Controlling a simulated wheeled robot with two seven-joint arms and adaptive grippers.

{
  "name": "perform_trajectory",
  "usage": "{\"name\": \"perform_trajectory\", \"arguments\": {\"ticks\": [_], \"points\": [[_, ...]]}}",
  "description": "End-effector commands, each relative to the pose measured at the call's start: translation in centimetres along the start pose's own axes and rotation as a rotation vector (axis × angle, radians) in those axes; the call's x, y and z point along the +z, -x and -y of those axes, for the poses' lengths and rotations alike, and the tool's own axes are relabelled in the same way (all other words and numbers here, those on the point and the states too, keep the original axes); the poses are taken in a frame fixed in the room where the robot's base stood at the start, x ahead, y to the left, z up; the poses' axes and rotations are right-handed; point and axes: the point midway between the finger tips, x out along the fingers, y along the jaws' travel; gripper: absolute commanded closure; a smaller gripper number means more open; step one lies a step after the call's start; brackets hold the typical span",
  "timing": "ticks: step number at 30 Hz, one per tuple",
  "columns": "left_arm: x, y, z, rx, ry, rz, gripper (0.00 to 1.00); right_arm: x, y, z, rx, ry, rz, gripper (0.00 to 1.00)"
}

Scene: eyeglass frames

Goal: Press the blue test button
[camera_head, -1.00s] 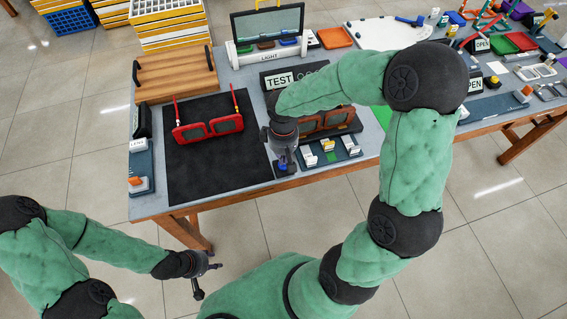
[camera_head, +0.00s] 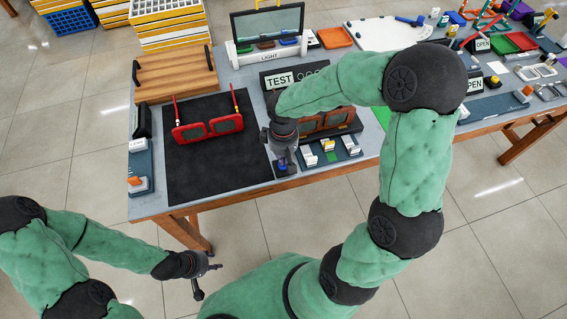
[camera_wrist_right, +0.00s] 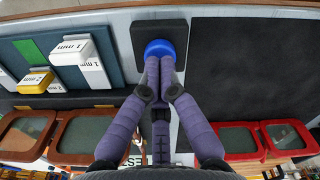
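The blue test button (camera_wrist_right: 158,47) sits on a dark square base (camera_wrist_right: 172,30) near the table's front edge. My right gripper (camera_wrist_right: 159,62) points down at it with its two fingertips together. The fingertips overlap the button's edge in the right wrist view; whether they press it or hover just over it I cannot tell. In the head view my right gripper (camera_head: 284,158) mostly hides the button. My left gripper (camera_head: 205,277) hangs off the table's front, low and empty; its finger opening is unclear.
Red glasses (camera_head: 208,129) lie on a black mat (camera_head: 220,175) left of the button. Brown glasses (camera_head: 325,122) and a block tray (camera_head: 350,143) stand to its right. A TEST sign (camera_head: 280,80) stands behind. The mat's front part is clear.

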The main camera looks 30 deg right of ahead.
Motion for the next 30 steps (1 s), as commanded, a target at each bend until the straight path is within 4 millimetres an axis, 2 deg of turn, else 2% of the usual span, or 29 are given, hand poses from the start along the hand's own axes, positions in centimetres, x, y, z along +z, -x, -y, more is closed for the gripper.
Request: {"name": "perform_trajectory", "arguments": {"ticks": [30], "points": [[0.0, -0.8, 0.3, 0.0, 0.0, 0.0, 0.6, 0.0, -1.3, 0.0, 0.0, 0.0, 0.0, 1.0]]}}
